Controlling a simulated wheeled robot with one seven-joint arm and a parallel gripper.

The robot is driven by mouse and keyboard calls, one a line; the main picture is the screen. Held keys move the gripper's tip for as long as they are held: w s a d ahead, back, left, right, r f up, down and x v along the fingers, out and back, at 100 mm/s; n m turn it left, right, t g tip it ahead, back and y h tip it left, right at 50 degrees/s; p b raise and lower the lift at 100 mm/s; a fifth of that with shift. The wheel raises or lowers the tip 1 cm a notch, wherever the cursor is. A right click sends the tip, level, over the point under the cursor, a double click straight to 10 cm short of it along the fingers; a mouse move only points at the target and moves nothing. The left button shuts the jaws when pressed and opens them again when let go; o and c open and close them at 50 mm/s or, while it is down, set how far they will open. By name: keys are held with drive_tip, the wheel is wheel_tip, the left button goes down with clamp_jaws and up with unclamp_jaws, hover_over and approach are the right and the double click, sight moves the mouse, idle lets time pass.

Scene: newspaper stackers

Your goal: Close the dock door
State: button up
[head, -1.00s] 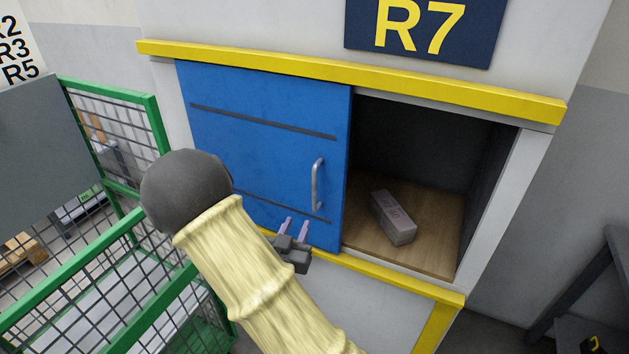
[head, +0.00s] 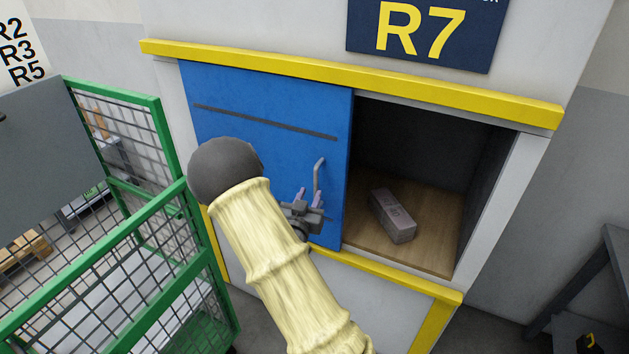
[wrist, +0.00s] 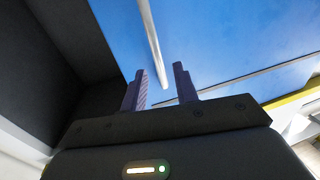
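The blue dock door (head: 265,115) covers the left part of the opening under the R7 sign; the right part stands open. Its upright metal handle (head: 318,178) is near the door's right edge. My gripper (head: 309,196) is in front of the door at the handle's lower end, which it partly hides. In the wrist view, my gripper (wrist: 161,82) is open, its two fingers apart. The handle (wrist: 152,45) shows in line with the gap between the fingertips, against the blue door (wrist: 225,40). I cannot tell whether the fingers touch it.
A grey-wrapped bundle (head: 393,215) lies on the wooden floor (head: 438,225) of the open compartment. Yellow rails (head: 350,75) run above and below the door. A green mesh cage (head: 150,215) stands close on the left. A dark grey table (head: 590,285) is at the right.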

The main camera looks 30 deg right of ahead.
sight(315, 184)
drive_tip(key=p+x, duration=0.1)
drive_tip(key=x, duration=0.4)
drive_tip(key=shift+d, duration=0.35)
drive_tip(key=shift+w+d, duration=0.15)
drive_tip(key=shift+w, duration=0.2)
clamp_jaws()
